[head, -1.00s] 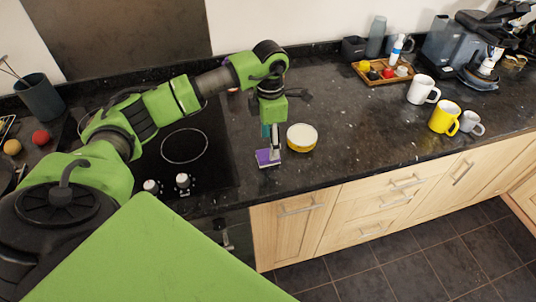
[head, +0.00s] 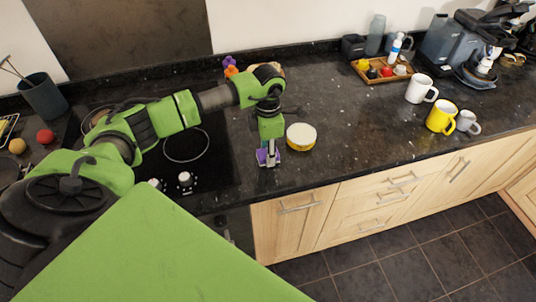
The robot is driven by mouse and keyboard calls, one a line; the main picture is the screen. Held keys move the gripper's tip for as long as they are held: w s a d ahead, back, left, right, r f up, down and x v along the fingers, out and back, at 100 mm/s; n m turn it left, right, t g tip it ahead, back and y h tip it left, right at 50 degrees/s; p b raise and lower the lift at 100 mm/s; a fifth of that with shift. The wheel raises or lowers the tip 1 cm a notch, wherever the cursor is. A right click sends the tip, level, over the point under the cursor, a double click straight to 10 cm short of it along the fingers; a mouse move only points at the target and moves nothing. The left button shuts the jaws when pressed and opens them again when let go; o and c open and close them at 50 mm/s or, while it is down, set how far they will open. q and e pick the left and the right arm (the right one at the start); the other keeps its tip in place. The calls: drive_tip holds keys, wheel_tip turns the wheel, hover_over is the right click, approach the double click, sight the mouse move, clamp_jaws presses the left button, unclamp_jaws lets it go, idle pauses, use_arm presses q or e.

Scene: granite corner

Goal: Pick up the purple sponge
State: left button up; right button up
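The purple sponge (head: 261,161) lies on the dark granite counter (head: 330,105) near its front edge, just right of the cooktop. My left gripper (head: 268,160) points straight down at the sponge, with its fingertips at the sponge and covering part of it. The fingers are small in the view, and I cannot tell whether they are apart or closed on the sponge. My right gripper is not in view.
A round yellow and white container (head: 301,137) stands close to the right of my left gripper. A white mug (head: 421,89), a yellow mug (head: 442,116) and a wooden tray (head: 382,72) are farther right. The cooktop (head: 200,165) is to the left.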

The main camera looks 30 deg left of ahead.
use_arm(q)
drive_tip(key=shift+r+b, duration=0.45)
drive_tip(key=shift+b, duration=0.1)
drive_tip(key=r, duration=0.1)
drive_tip(key=r+b, duration=0.1)
drive_tip(key=shift+s+d+r+b, duration=0.1)
drive_tip(key=shift+s+r+b, duration=0.1)
drive_tip(key=shift+r+b, duration=0.1)
drive_tip(key=s+d+r+b, duration=0.4)
drive_tip(key=s+d+r, duration=0.2)
drive_tip(key=s+r, duration=0.3)
drive_tip(key=s, duration=0.3)
drive_tip(key=shift+d+r+b, duration=0.2)
drive_tip(key=shift+r+b, duration=0.05)
drive_tip(key=shift+b, duration=0.05)
